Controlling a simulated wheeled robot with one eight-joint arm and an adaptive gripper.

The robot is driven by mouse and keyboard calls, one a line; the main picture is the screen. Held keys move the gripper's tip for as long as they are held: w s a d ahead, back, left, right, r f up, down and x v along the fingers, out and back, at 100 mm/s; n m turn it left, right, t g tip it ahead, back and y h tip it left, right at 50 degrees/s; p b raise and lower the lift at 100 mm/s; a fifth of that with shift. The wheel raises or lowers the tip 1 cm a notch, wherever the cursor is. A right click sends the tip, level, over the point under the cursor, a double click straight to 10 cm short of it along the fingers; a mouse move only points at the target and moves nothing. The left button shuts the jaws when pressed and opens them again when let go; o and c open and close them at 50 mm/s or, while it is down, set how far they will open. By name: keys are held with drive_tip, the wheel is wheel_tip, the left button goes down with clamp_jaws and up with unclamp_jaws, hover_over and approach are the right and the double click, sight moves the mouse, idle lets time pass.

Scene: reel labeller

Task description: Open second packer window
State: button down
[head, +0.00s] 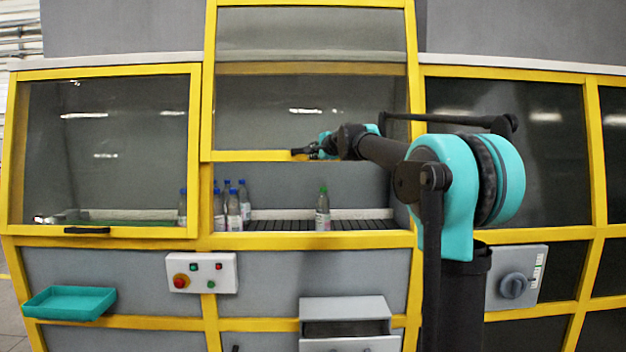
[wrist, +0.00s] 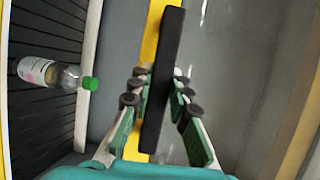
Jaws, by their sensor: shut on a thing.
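The middle packer window (head: 310,110) has a yellow frame and a clear pane. It stands raised, with its bottom bar above an opening onto the conveyor. Its black handle (head: 299,152) is on that bottom bar. My gripper (head: 318,151) is at the handle, reached from the right by my arm. In the wrist view, my gripper (wrist: 160,95) has its fingers on both sides of the long black handle (wrist: 168,45), shut on it. The yellow bar (wrist: 155,20) runs behind the handle. My fingers hide part of the handle in the head view.
The left window (head: 105,150) is down. Several bottles (head: 233,210) stand at the opening's left; a green-capped bottle (head: 322,212) stands on the dark conveyor (head: 365,225). Below are a button box (head: 201,272), a teal tray (head: 68,302), an open drawer (head: 345,308) and a rotary switch (head: 513,286).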

drive_tip(key=r, duration=0.2)
drive_tip(key=w+r, duration=0.1)
drive_tip(key=r, duration=0.4)
drive_tip(key=shift+w, duration=0.4)
drive_tip(key=shift+f, duration=0.1)
drive_tip(key=c, duration=1.4)
unclamp_jaws()
drive_tip(key=v, duration=1.2)
